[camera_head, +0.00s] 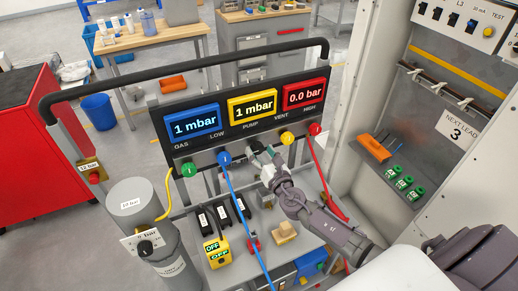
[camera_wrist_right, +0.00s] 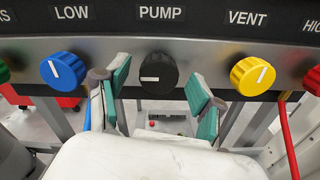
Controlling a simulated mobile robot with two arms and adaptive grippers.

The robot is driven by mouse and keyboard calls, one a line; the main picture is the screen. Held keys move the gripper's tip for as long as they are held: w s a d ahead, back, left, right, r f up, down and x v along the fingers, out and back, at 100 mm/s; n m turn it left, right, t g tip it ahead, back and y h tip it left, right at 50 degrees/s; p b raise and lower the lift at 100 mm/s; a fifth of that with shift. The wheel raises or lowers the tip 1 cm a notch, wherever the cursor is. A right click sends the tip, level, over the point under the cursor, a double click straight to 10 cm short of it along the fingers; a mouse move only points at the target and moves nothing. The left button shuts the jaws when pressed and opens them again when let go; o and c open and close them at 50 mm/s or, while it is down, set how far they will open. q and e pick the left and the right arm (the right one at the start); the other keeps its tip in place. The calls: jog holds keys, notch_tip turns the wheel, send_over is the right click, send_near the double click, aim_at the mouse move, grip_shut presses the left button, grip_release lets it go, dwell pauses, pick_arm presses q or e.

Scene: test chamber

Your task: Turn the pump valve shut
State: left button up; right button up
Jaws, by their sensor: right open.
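The black pump valve knob (camera_wrist_right: 158,73) sits under the word PUMP on the grey panel in the right wrist view. Its white mark lies about level, on the left part of its face. My right gripper (camera_wrist_right: 158,92) is open, with one teal-padded finger to each side of the knob and a gap on both sides. In the head view my right gripper (camera_head: 259,158) is at the panel's lower edge, below the yellow display (camera_head: 252,106) reading 1 mbar, and largely covers the knob. My left gripper is not in view.
The blue LOW knob (camera_wrist_right: 63,70) and yellow VENT knob (camera_wrist_right: 252,75) flank the pump knob. A blue hose (camera_head: 236,205) and red hose (camera_head: 328,178) hang from the panel. A grey cylinder (camera_head: 137,200) stands left; a white cabinet (camera_head: 370,90) stands right.

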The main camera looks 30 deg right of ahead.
jog(key=shift+w, duration=0.7)
jog(key=c, duration=1.1)
jog(key=shift+c, duration=0.2)
